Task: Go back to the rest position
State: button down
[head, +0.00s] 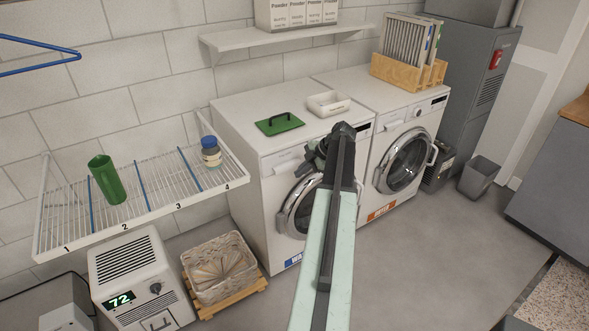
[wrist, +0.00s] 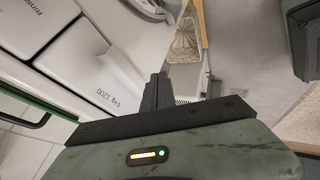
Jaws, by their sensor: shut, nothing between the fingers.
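My gripper (head: 318,155) is at the end of my raised arm, in front of the left washing machine (head: 245,150) in the head view. In the wrist view my gripper (wrist: 157,82) shows its dark fingers close together with nothing between them. My arm reaches up from the bottom middle of the head view and hides part of the left machine's front and door.
A wire shelf (head: 150,205) at left holds a green cup (head: 107,180) and a jar (head: 211,152). A wicker basket (head: 219,268) stands below.

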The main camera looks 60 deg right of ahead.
jog(key=p+v, duration=0.4)
jog(key=v, duration=0.4)
jog(key=shift+p, duration=0.4)
jog(key=shift+r, duration=0.1)
